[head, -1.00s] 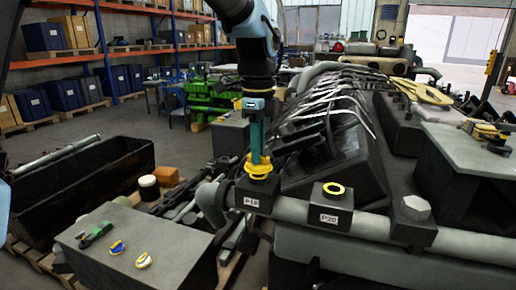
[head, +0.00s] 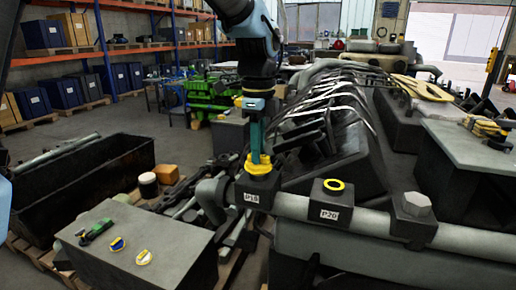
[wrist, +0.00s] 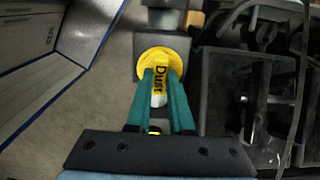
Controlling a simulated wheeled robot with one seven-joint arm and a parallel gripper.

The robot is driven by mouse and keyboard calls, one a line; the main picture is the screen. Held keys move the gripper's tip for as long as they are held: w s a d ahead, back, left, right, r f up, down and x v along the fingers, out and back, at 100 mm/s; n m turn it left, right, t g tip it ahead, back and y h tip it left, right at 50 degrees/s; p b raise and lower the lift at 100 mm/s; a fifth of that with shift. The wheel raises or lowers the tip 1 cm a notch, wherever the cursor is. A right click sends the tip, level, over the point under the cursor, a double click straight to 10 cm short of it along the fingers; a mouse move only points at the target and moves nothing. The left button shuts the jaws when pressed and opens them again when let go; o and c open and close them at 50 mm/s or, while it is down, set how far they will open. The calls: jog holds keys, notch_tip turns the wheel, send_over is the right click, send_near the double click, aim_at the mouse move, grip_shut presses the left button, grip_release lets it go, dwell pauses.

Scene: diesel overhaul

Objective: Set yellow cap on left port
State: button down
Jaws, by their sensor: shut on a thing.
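The yellow cap (head: 259,164) is at the top of the left port block (head: 256,187), whose label looks like P19. In the wrist view the yellow cap (wrist: 158,64) shows a round flange and a tab with dark lettering. My gripper (head: 258,150) points down with its teal fingers shut on the cap's tab; in the wrist view the gripper (wrist: 159,78) has one finger on each side of it. The cap covers the port's opening, so I cannot tell whether it is fully seated. The right port block (head: 331,196), labelled P20, has a yellow ring (head: 334,185) on top.
A grey pipe (head: 290,206) runs along the engine through the port blocks. The dark engine (head: 345,140) rises close behind the ports.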

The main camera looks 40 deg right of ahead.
dwell(0.4)
jog(key=c, duration=0.7)
grip_release()
